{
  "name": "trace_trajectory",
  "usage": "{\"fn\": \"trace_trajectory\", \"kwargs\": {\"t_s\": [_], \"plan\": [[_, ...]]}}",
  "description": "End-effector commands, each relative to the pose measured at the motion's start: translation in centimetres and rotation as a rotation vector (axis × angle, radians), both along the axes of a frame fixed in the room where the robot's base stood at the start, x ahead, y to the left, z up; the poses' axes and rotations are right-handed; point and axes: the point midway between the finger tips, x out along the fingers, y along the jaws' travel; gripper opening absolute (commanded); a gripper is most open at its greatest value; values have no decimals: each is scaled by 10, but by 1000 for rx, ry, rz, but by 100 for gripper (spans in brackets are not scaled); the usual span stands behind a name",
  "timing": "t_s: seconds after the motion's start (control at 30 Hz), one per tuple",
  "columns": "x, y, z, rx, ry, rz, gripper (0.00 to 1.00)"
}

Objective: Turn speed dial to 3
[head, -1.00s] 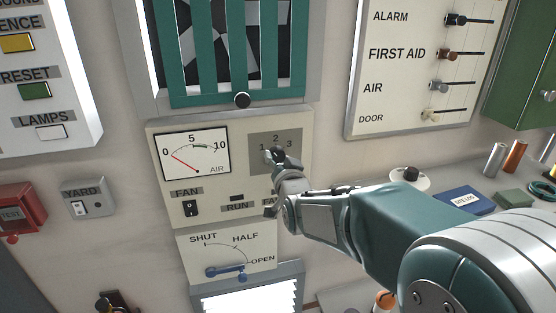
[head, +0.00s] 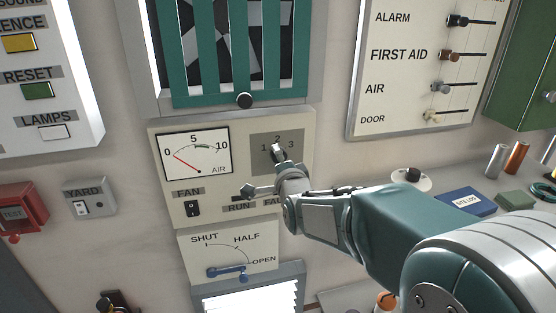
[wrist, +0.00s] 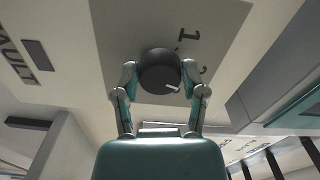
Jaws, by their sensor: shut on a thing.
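The speed dial is a dark round knob (wrist: 160,72) on a grey plate marked 1, 2, 3 (head: 277,143) on the fan panel. In the wrist view my gripper (wrist: 160,82) has one finger on each side of the knob and is shut on it. The knob's white mark points to the lower right in the wrist view, beyond the partly visible 2. The 3 is hidden there behind a finger. In the head view my gripper (head: 277,160) covers the knob, so its setting cannot be read there.
On the same panel are an air gauge (head: 195,154) with its needle near 0, a fan switch (head: 192,208) and RUN and fault labels. A blue damper lever (head: 226,271) is below. A slatted teal grille (head: 235,50) is above. A shelf with small items is at right.

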Motion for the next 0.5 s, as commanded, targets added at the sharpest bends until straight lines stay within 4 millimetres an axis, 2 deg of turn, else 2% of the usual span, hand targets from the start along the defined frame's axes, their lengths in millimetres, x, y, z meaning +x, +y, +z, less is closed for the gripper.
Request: {"fn": "trace_trajectory", "kwargs": {"t_s": [0.5], "plan": [[0, -2, -1, 452, 135, -4, 7]]}}
